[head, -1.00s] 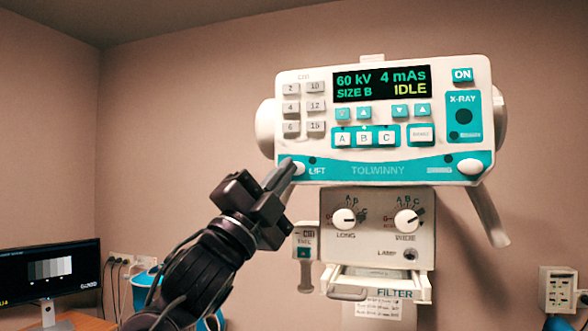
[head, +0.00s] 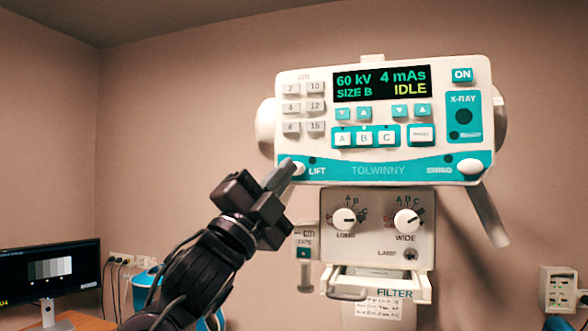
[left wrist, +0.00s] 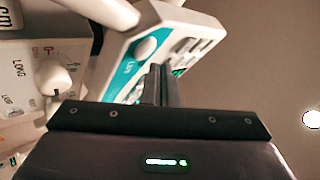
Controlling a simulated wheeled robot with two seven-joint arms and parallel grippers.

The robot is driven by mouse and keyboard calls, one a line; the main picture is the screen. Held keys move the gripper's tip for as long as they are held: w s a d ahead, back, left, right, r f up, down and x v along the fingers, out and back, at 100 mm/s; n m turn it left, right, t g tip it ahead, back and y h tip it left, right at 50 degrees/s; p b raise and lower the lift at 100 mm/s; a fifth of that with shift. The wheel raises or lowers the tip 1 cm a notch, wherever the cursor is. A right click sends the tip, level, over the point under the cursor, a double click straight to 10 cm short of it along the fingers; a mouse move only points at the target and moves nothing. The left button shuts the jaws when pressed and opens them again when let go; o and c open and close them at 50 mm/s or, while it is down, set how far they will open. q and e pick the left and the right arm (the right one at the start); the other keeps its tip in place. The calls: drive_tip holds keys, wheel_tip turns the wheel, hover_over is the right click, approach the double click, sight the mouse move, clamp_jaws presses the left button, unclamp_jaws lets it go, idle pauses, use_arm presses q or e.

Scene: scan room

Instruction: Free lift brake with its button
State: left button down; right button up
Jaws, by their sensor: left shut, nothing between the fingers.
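The white lift button (head: 299,168) sits at the left end of the teal strip on the control panel (head: 300,140), beside the word LIFT. A small dark lamp is above the word. My left gripper (head: 284,172) is shut and empty. Its fingertips are right at the button's left side and cover part of it. In the left wrist view the button (left wrist: 145,48) shows beyond and left of the shut fingers (left wrist: 160,80). I cannot tell whether the tips touch it. My right gripper is not in view.
A similar white button (head: 470,166) is at the strip's right end, by SWING. Below hangs the collimator box (head: 375,245) with two knobs. A grey handle (head: 488,215) hangs at the right. A monitor (head: 50,270) stands at lower left. The display (head: 381,83) reads IDLE.

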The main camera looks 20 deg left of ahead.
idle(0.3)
use_arm(q)
drive_tip(key=shift+w, duration=0.4)
drive_tip(key=shift+w, duration=0.4)
idle(0.7)
drive_tip(key=shift+s, duration=0.8)
drive_tip(key=shift+s+b, duration=0.1)
drive_tip(key=shift+b, duration=0.2)
drive_tip(key=s, duration=0.4)
drive_tip(key=shift+s+b, duration=0.35)
drive_tip(key=shift+s, duration=0.05)
